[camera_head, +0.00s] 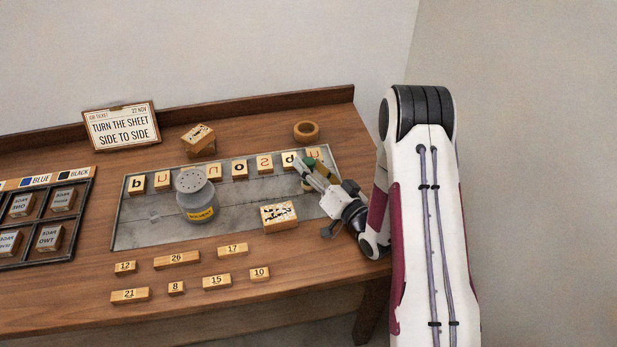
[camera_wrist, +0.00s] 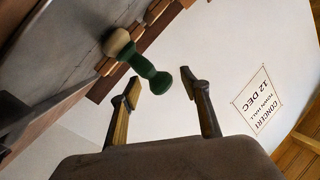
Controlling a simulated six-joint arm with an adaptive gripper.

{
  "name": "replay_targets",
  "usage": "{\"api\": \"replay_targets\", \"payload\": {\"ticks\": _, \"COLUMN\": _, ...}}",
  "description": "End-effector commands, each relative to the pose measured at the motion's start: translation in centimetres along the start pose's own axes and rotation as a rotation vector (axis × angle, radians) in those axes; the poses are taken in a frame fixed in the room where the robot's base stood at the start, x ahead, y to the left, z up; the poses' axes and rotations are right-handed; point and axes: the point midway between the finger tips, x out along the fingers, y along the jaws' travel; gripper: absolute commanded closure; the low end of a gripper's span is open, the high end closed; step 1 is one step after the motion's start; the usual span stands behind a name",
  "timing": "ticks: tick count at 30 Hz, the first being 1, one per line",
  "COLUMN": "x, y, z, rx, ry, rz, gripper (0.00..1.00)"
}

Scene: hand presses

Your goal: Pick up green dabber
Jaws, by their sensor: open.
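The green dabber (camera_wrist: 140,62) has a dark green waisted body and a pale round end. In the wrist view its green end shows in the gap between the fingertips, and I see no finger touching it. In the head view a green part of the dabber (camera_head: 318,158) shows at the right end of the metal plate, partly hidden by my gripper (camera_head: 304,174). My gripper is open and empty, and its fingers also show in the wrist view (camera_wrist: 159,86). How far the dabber is from the fingertips is hard to tell.
A row of letter blocks (camera_head: 240,170) stands on the metal plate (camera_head: 140,232) close by. A grey shaker tin (camera_head: 196,197) and a stamp block (camera_head: 279,217) are left of my gripper. A wooden ring (camera_head: 306,131) lies behind. Number blocks (camera_head: 177,260) lie in front.

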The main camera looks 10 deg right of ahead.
Motion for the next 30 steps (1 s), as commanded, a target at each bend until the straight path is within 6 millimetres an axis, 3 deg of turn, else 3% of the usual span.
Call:
{"api": "replay_targets", "payload": {"ticks": 6, "x": 1.31, "y": -0.04, "z": 0.02, "rx": 0.000, "ry": -0.001, "rz": 0.000, "gripper": 0.54}}
{"api": "replay_targets", "payload": {"ticks": 21, "x": 1.33, "y": 0.00, "z": 0.01, "rx": 0.001, "ry": -0.001, "rz": 0.001, "gripper": 0.54}}
{"api": "replay_targets", "payload": {"ticks": 26, "x": 1.32, "y": 0.00, "z": 0.01, "rx": 0.001, "ry": -0.001, "rz": 0.001, "gripper": 0.96}}
{"api": "replay_targets", "payload": {"ticks": 27, "x": 1.32, "y": 0.01, "z": 0.02, "rx": 0.001, "ry": -0.001, "rz": 0.001, "gripper": 1.00}}
{"api": "replay_targets", "payload": {"ticks": 30, "x": 1.30, "y": 0.01, "z": 0.09, "rx": 0.002, "ry": -0.002, "rz": 0.001, "gripper": 1.00}}
